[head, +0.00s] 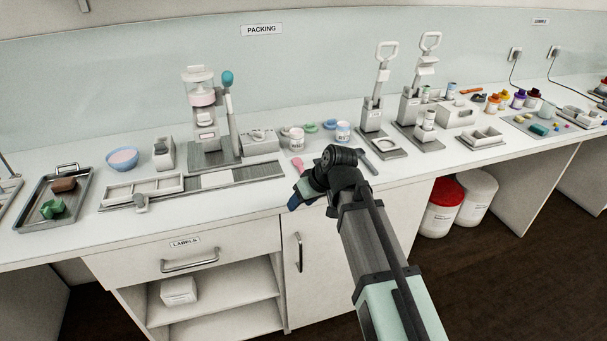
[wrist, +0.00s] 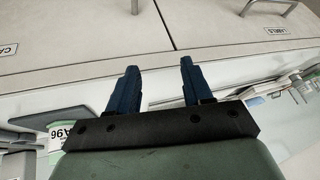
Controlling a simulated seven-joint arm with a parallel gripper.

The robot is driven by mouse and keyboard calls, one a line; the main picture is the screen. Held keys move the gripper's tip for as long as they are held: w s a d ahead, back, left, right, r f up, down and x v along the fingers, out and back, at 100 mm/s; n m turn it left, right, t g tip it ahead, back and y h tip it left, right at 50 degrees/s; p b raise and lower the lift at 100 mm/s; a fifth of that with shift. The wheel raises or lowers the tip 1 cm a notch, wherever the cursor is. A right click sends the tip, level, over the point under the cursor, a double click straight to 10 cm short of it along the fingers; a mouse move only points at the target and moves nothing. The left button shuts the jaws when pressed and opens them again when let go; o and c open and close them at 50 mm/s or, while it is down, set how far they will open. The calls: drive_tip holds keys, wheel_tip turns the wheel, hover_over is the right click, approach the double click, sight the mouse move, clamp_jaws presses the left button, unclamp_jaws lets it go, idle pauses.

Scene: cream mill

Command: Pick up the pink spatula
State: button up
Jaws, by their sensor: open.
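My gripper (head: 294,201) is in front of the counter's front edge, below the small jars, in the head view. In the wrist view its two blue fingers (wrist: 158,68) are spread apart with nothing between them. A small pinkish piece (head: 297,164) shows on the counter just left of my wrist. It may be part of the pink spatula, but my arm hides what lies behind it and I cannot tell. A dark grey-blue flat tool (head: 369,163) lies on the counter to the right of my wrist. The wrist view shows no pink spatula.
White jars (head: 343,132) and green and blue rings (head: 311,127) stand behind my wrist. A tall filling machine (head: 203,110) is to the left, lever presses (head: 376,95) to the right. Cabinet fronts (wrist: 85,35) fill the upper wrist view. The counter's front strip (head: 240,205) is clear.

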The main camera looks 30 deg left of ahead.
drive_tip(key=w+a+r+m+h, duration=0.2)
drive_tip(key=w+r+h, duration=0.1)
drive_tip(key=w+r, duration=0.35)
drive_tip(key=w+a+r+m+h, duration=0.1)
drive_tip(key=w+a+r+h, duration=0.2)
drive_tip(key=w+r, duration=0.3)
drive_tip(key=shift+g, duration=0.4)
drive_tip(key=f, duration=1.3)
drive_tip(key=shift+s+d, duration=0.35)
drive_tip(key=shift+s, duration=0.05)
clamp_jaws()
